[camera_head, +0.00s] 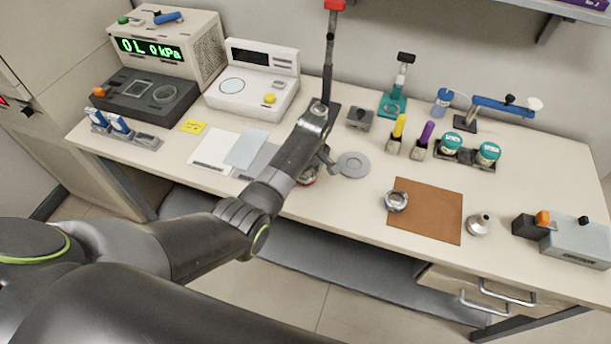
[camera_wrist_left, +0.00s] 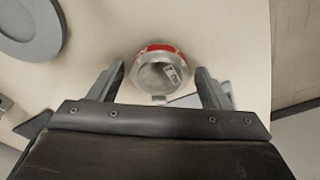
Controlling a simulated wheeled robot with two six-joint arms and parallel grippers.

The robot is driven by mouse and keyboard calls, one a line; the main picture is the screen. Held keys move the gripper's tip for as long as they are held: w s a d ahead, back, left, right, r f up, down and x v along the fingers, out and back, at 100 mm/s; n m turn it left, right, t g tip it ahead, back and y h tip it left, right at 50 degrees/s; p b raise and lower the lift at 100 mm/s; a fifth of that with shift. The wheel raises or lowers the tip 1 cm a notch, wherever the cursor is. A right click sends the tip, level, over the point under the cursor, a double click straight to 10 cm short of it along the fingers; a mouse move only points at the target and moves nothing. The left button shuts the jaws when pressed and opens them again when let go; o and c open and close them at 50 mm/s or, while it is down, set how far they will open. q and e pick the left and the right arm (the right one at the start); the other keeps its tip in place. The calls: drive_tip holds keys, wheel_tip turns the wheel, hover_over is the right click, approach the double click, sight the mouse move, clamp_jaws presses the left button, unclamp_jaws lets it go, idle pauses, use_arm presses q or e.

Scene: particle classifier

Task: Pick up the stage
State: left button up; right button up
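A round metal piece with a red rim (camera_wrist_left: 158,48), hollow on top, lies on the table in the left wrist view; it is the thing nearest my gripper and may be the stage. In the head view it (camera_head: 308,180) is mostly hidden behind my left gripper (camera_head: 322,165). My left gripper is open and empty. Its two fingers reach to either side of the piece's near part in the wrist view; I cannot tell whether they touch it. My right gripper is not in view.
A flat grey disc (camera_head: 353,165) lies right of my gripper. A metal ring (camera_head: 396,201) sits on a brown mat (camera_head: 432,215), with a metal funnel-like part (camera_head: 479,225) beyond. A stand (camera_head: 329,70) rises behind my gripper. Sheets (camera_head: 214,150) lie left.

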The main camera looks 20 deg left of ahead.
use_arm(q)
drive_tip(key=c, duration=0.9)
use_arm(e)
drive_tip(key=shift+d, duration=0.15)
use_arm(q)
drive_tip(key=shift+r, duration=0.15)
